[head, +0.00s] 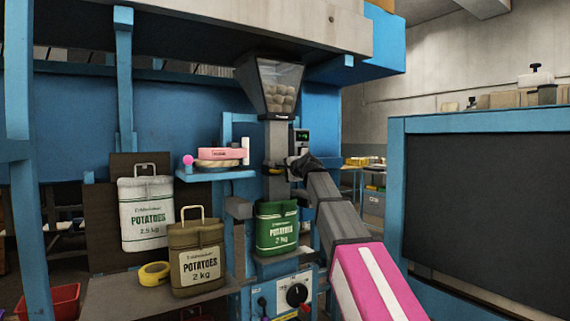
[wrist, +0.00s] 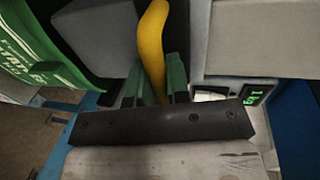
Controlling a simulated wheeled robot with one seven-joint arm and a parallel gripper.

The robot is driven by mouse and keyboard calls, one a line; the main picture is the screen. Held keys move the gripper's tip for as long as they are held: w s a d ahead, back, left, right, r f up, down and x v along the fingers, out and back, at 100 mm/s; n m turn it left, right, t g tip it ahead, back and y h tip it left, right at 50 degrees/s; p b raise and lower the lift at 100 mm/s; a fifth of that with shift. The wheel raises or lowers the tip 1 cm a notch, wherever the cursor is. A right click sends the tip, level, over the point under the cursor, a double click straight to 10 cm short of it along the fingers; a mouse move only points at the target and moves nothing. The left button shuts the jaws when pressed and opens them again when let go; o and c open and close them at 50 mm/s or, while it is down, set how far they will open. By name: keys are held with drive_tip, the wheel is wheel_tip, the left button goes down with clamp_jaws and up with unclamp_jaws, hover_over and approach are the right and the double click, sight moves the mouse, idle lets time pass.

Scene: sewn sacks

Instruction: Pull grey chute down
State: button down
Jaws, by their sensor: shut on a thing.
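The grey chute (head: 276,145) hangs under the clear-fronted hopper (head: 277,85) full of potatoes. Its lower sleeve (head: 280,187) ends just above the green potato sack (head: 277,232), which is upright. My gripper (head: 291,168) is at the chute's right side, partly hidden by my own arm. In the wrist view my gripper (wrist: 156,85) has its green fingers on either side of a curved yellow handle (wrist: 153,35), shut on it. Grey parts (wrist: 95,35) of the chute lie beside the handle, and the green sack (wrist: 40,50) shows at upper left.
A small green-lit display (head: 301,137) is right of the chute. A blue shelf (head: 215,175) holds a pink-topped item at left. A white sack (head: 146,215), an olive sack (head: 197,262) and yellow tape (head: 154,274) are lower left. A dark blue-framed panel (head: 490,200) stands right.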

drive_tip(key=shift+s+f, duration=0.1)
drive_tip(key=shift+f, duration=0.25)
drive_tip(key=c, duration=1.1)
unclamp_jaws()
drive_tip(key=shift+d+r, duration=0.1)
drive_tip(key=v, duration=1)
drive_tip(key=shift+s+d, duration=0.15)
drive_tip(key=shift+s, duration=0.15)
drive_tip(key=shift+r, duration=0.1)
